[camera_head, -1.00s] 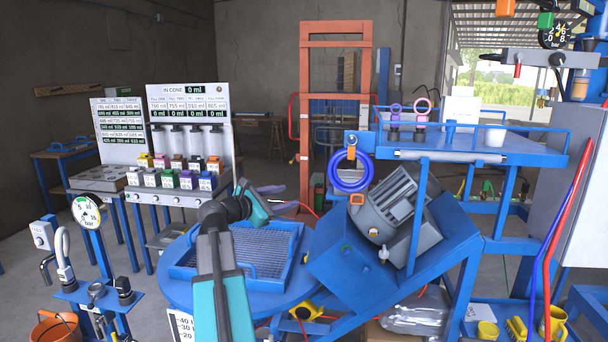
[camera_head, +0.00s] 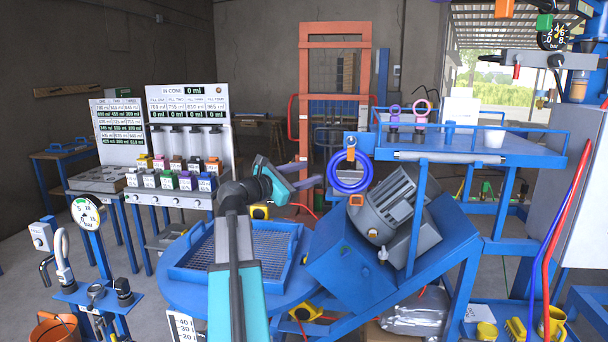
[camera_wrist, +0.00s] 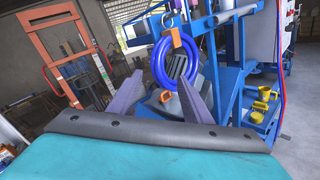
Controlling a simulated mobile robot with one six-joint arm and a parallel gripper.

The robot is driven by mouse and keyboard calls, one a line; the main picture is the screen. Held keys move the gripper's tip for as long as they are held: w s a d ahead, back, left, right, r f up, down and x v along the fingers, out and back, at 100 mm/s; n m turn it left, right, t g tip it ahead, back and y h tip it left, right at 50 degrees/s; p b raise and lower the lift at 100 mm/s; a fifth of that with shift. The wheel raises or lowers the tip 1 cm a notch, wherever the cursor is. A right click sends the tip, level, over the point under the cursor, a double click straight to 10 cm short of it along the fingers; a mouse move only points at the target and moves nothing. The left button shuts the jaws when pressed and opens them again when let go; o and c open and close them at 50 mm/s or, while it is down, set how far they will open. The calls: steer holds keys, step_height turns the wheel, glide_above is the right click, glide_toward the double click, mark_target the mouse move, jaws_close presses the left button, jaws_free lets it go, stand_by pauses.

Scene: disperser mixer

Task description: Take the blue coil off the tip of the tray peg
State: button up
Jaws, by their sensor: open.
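The blue coil (camera_head: 350,189) hangs as a ring from the orange-tipped tray peg (camera_head: 351,154), at the left end of the upper blue tray (camera_head: 470,148). The coil also shows in the wrist view (camera_wrist: 157,62), ahead of the fingers and right of centre, with the orange peg tip (camera_wrist: 177,39) at its top. My gripper (camera_head: 306,182) is left of the coil in the head view, apart from it. In the wrist view my gripper (camera_wrist: 160,80) has its two grey fingers spread with nothing between them; the coil lies beyond their tips.
A grey motor (camera_head: 395,205) on a blue sloped frame sits below and right of the coil. A blue mesh tray (camera_head: 250,250) on a round table lies below my arm. Purple and pink ringed items (camera_head: 421,115) and a white cup (camera_head: 494,137) stand on the upper tray.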

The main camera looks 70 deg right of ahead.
mark_target(331, 165)
steer(key=p+x, duration=0.2)
steer(key=x, duration=0.8)
steer(key=shift+s+d+r+p, duration=0.15)
steer(key=shift+d+p, duration=0.15)
steer(key=shift+p, duration=0.1)
steer(key=shift+x, duration=1.1)
jaws_close()
steer(key=c, duration=0.6)
jaws_free()
steer(key=shift+c, duration=0.2)
jaws_close()
